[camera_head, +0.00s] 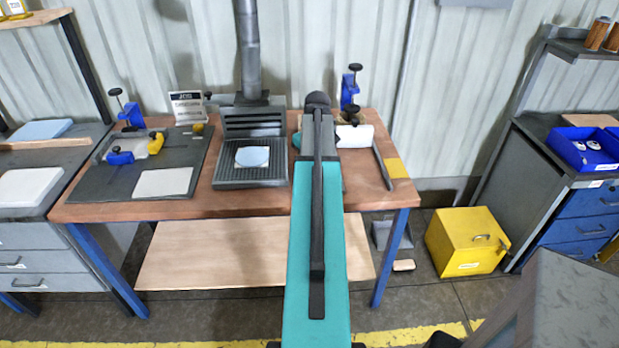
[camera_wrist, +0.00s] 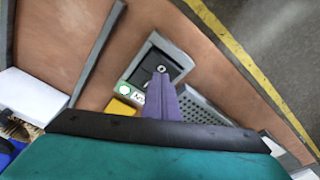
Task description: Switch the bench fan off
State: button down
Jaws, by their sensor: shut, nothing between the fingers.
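In the wrist view a grey-framed switch box (camera_wrist: 181,55) with a dark face lies on the wooden bench. A round pale detail, a small green-ringed light and a white label show on its face. My gripper (camera_wrist: 161,76) is shut and empty, its tips over the dark face; whether they touch it I cannot tell. Part of the face is hidden behind the fingers. In the head view a grey vented unit (camera_head: 252,128) with a duct stands on the bench, probably the bench fan. My arm hides the switch box and gripper there.
A perforated grey surface (camera_wrist: 207,106) and a yellow piece (camera_wrist: 121,107) lie beside the switch box. A white box (camera_head: 355,136) and a grey bar (camera_head: 382,166) are at the bench's right. A dark mat (camera_head: 90,185) with a blue clamp (camera_head: 120,157) is at left.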

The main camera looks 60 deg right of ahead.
jog(key=shift+f+b, duration=0.55)
jog(key=shift+f, duration=0.7)
dwell(1.8)
jog(key=shift+r, duration=0.15)
notch_tip(320, 180, up, 7)
jog(key=p, duration=0.4)
dwell(0.7)
dwell(0.6)
